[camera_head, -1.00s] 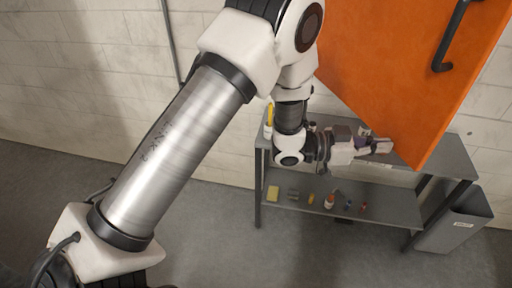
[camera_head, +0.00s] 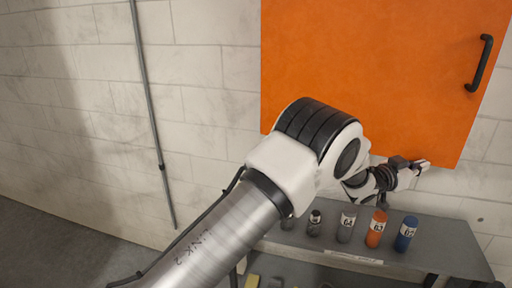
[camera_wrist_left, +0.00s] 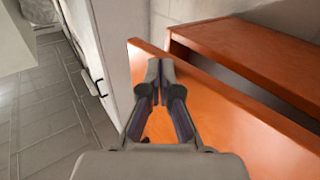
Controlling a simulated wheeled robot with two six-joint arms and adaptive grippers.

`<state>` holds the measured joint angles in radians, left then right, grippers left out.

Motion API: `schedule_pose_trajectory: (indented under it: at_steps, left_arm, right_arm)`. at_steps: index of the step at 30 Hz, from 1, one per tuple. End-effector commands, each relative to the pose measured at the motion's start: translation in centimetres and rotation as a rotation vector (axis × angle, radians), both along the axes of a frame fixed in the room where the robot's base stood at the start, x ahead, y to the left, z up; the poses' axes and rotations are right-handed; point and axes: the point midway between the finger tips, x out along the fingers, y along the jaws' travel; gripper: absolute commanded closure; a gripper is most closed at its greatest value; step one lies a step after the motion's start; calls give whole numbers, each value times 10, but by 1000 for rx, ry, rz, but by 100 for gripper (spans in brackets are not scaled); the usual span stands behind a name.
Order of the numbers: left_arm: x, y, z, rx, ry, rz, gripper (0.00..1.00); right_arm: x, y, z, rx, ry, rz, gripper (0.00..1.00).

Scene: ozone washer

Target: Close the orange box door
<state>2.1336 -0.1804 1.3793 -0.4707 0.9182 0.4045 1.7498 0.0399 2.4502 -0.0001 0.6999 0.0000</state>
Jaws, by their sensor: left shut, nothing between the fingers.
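The orange box door (camera_head: 385,70) fills the upper right of the head view, with a black handle (camera_head: 479,63) near its right side. My left gripper (camera_head: 424,164) is at the door's lower edge, towards the right corner. In the left wrist view, the shut, empty fingers (camera_wrist_left: 160,70) overlap the orange door panel (camera_wrist_left: 215,120). The orange box (camera_wrist_left: 250,50) shows behind it at upper right, with a gap between, so the door stands open. I cannot tell whether the fingers touch the door. My right gripper is not in view.
A grey shelf (camera_head: 450,245) stands below the door, holding several small bottles, including an orange one (camera_head: 376,229) and a blue one (camera_head: 405,233). A conduit (camera_head: 150,100) runs down the pale block wall.

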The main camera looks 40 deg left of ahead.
Motion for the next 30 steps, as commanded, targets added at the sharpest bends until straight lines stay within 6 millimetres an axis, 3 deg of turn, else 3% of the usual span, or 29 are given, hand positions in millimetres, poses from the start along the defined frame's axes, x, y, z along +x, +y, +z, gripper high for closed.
schedule_pose_trajectory:
  at_steps: [3, 10, 30]
  left_arm:
    - [25, 6, -3, 0, -2, 54, 100]
    - [49, 15, -1, 0, 0, 112, 100]
    - [53, 16, 4, -1, -6, 124, 100]
  right_arm:
    - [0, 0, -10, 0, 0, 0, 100]
    - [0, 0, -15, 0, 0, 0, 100]
    - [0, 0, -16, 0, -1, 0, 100]
